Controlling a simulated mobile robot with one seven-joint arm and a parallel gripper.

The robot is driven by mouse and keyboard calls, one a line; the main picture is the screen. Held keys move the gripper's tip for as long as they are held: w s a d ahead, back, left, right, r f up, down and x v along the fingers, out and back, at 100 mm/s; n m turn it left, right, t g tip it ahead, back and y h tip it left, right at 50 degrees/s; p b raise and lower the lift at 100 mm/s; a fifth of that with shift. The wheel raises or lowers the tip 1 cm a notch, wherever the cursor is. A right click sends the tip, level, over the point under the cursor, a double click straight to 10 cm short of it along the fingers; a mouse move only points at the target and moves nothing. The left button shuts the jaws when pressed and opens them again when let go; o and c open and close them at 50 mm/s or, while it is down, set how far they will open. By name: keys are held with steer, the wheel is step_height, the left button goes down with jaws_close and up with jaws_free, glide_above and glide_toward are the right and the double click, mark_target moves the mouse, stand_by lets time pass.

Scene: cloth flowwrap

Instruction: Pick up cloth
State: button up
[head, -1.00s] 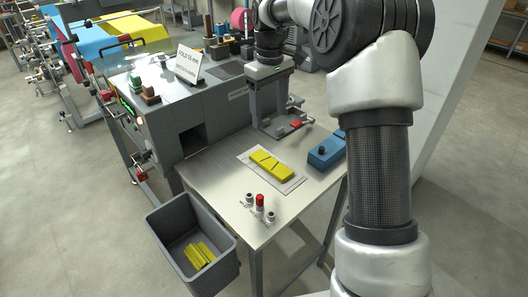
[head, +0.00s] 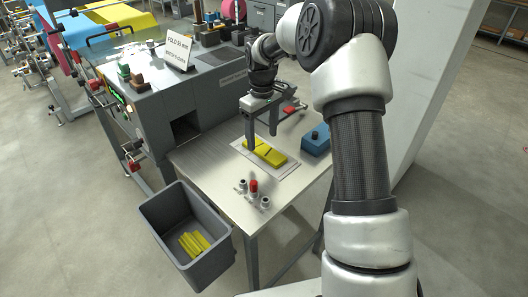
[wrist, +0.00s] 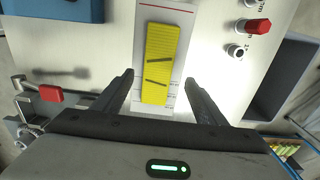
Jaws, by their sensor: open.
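A yellow ribbed strip, which looks like the folded cloth (head: 266,153), lies flat on a pale marked sheet (head: 284,171) on the metal table. In the wrist view the cloth (wrist: 162,60) has two dark slanted lines and runs lengthwise away from me. My gripper (head: 262,141) is open and empty above the near-machine end of the cloth. In the wrist view my gripper's fingers (wrist: 160,82) stand one on each side of the cloth's lower end, with gaps on both sides. I cannot tell the exact height. One finger hides a little of the cloth in the head view.
A blue block (head: 316,140) with a black knob sits right of the cloth. A red button (head: 253,186) stands between grey knobs at the front. A grey bin (head: 216,250) with yellow pieces is below the table's left. The grey machine (head: 210,98) stands behind.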

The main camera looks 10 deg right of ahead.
mark_target(264, 149)
steer(key=f, duration=0.4)
steer(key=shift+d+f, duration=0.25)
steer(key=c, duration=1.1)
